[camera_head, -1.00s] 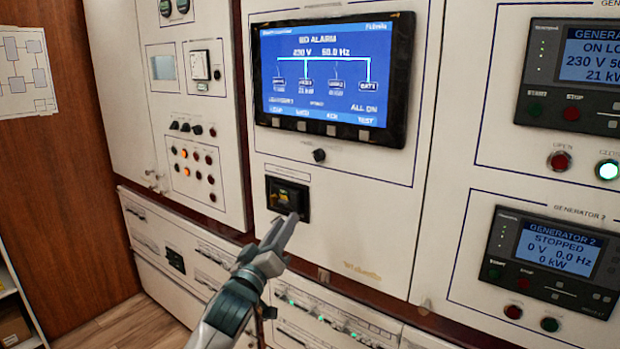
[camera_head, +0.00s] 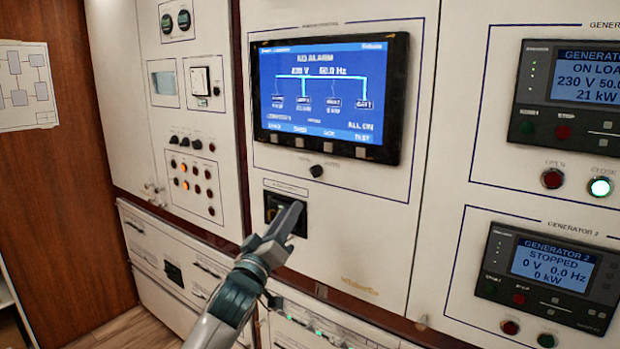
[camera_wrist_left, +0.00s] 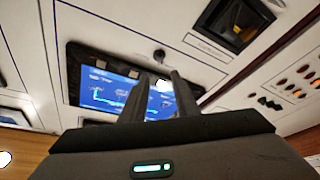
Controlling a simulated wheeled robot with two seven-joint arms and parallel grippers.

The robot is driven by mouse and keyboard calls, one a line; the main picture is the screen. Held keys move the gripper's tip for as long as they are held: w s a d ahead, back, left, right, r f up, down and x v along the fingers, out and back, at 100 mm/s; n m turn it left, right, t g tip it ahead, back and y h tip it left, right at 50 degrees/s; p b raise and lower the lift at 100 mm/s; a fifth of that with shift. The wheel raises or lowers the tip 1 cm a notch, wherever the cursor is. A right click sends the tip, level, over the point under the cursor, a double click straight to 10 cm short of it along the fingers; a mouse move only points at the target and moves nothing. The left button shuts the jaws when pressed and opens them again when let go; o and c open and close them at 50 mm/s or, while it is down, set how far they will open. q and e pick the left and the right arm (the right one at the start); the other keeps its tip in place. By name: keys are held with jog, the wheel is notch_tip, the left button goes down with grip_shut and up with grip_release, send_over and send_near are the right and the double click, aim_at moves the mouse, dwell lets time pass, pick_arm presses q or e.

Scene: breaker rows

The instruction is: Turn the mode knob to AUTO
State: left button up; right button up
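The mode knob (camera_head: 317,171) is a small black round knob on the white panel, just below the blue display. Small labels flank it, too blurred to read for certain, and I cannot tell where it points. It also shows in the left wrist view (camera_wrist_left: 159,54), just beyond the fingertips. My left gripper (camera_head: 294,207) is below and a little left of the knob, apart from it. In the left wrist view its two fingers (camera_wrist_left: 160,76) stand apart with an empty gap between them. My right gripper is in neither view.
The display (camera_head: 330,95) sits above the knob. A black square device (camera_head: 271,206) sits below it, partly hidden by my left gripper. Generator panels with buttons (camera_head: 552,178) are at the right, and a panel of small knobs and lamps (camera_head: 185,168) at the left.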

aim_at(313, 175)
pick_arm(q)
jog(key=p+x, duration=0.3)
jog(key=x, duration=0.9)
jog(key=shift+w+d+r, duration=0.1)
jog(key=shift+w+r, duration=0.1)
jog(key=shift+r, duration=0.05)
jog(key=shift+p+x, duration=0.35)
jog(key=shift+x, duration=0.5)
grip_shut()
